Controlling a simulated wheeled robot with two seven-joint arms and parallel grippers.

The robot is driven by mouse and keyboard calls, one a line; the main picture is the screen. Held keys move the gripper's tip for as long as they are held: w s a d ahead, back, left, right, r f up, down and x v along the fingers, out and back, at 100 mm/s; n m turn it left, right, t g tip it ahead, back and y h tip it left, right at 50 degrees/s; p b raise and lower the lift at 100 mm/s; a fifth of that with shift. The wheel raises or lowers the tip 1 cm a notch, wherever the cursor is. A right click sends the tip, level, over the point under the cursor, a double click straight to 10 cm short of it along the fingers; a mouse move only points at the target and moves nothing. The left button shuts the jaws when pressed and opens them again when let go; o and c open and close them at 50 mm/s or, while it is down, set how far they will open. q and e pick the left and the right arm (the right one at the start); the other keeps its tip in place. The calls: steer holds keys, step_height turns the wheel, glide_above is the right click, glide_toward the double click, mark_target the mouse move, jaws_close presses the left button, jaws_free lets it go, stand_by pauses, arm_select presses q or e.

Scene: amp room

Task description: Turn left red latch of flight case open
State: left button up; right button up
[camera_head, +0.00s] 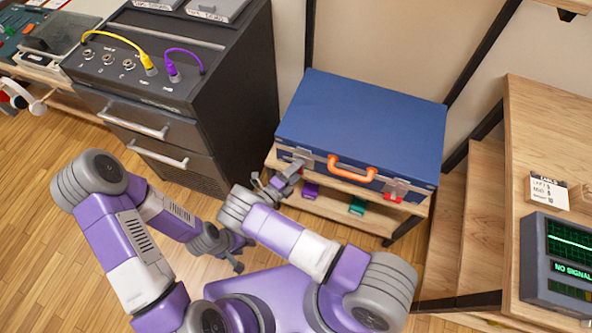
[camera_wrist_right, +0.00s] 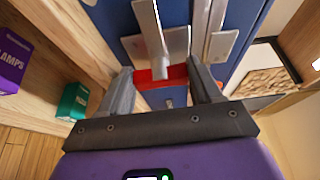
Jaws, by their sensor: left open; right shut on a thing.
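The blue flight case (camera_head: 365,120) lies closed on a wooden shelf unit, with an orange handle (camera_head: 350,172) on its front. My right gripper (camera_head: 290,172) is at the left end of the case front and hides the left latch in the head view. In the right wrist view, the red latch (camera_wrist_right: 160,77) sits between the fingers of my right gripper (camera_wrist_right: 163,88), under a metal hasp plate (camera_wrist_right: 172,45). The right red latch (camera_head: 393,198) is apart from both grippers. My left gripper (camera_head: 240,254) is open and empty, low in front of my body.
A dark amp rack (camera_head: 240,80) with drawers and yellow and purple cables stands left of the case. A purple box (camera_head: 310,190) and a green box (camera_head: 357,207) sit on the shelf below. A wooden table with a monitor (camera_head: 555,260) is at right.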

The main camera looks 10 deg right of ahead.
stand_by(0.3)
steer(key=o, duration=1.1)
steer(key=shift+c, duration=0.2)
